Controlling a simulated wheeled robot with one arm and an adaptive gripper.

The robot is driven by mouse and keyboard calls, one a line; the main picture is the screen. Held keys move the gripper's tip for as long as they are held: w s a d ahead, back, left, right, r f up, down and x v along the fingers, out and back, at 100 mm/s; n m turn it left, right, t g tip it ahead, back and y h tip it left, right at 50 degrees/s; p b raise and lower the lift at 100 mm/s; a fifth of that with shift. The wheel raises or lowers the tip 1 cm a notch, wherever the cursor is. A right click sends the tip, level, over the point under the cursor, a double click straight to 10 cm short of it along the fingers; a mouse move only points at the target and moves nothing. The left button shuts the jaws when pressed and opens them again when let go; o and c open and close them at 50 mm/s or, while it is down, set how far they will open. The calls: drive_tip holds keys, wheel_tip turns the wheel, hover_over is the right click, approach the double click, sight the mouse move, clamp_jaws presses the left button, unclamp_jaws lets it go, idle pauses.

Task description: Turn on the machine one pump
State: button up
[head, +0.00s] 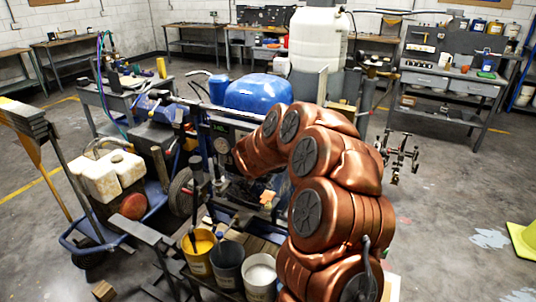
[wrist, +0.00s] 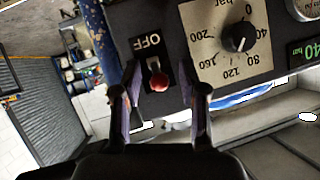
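A toggle switch with a red tip (wrist: 159,82) is on the machine's dark panel (wrist: 172,30) in the wrist view. A black label reading OFF (wrist: 147,42) is beside it. The red tip shows on the side away from the label; I cannot tell the switch's setting. My gripper (wrist: 160,95) is open, with a finger on each side of the red tip and gaps on both sides. In the head view, the line striper with its blue cover (head: 258,92) stands behind my copper arm. The arm hides my gripper and the switch there.
A pressure dial with a black knob (wrist: 236,38) and a green display (wrist: 303,53) are near the switch. Paint buckets (head: 198,253) stand in front of the machine. Open floor lies right of my arm.

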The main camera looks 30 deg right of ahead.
drive_tip(key=shift+s+a, duration=0.1)
drive_tip(key=v, duration=1.1)
drive_tip(key=shift+s+a+r, duration=0.25)
idle(0.5)
drive_tip(key=w+a+r+n+t+y, duration=0.1)
drive_tip(key=a+r+n+t+y, duration=0.2)
drive_tip(key=a, duration=0.5)
drive_tip(key=w+a+r+n+t+y, duration=0.1)
drive_tip(key=a+r+n+y, duration=0.15)
drive_tip(key=a+y, duration=0.45)
drive_tip(key=s+a+f+n+g+y, duration=0.25)
drive_tip(key=s+a+n+g, duration=0.2)
drive_tip(key=s+a, duration=0.7)
drive_tip(key=s+a+f+n+g, duration=0.1)
drive_tip(key=s+f+g, duration=0.15)
drive_tip(key=s, duration=0.45)
drive_tip(key=s+a+f+n+g, duration=0.1)
drive_tip(key=s+f+n+g, duration=0.15)
drive_tip(key=s, duration=0.35)
drive_tip(key=s+d+f+g+h, duration=0.1)
drive_tip(key=s+d, duration=0.3)
drive_tip(key=s, duration=0.5)
drive_tip(key=s+d+f+m+g+h, duration=0.1)
drive_tip(key=s+d+g+h, duration=0.1)
drive_tip(key=s, duration=0.7)
drive_tip(key=shift+d+f+g, duration=0.2)
drive_tip(key=shift+d+g, duration=0.7)
drive_tip(key=shift+g, duration=0.15)
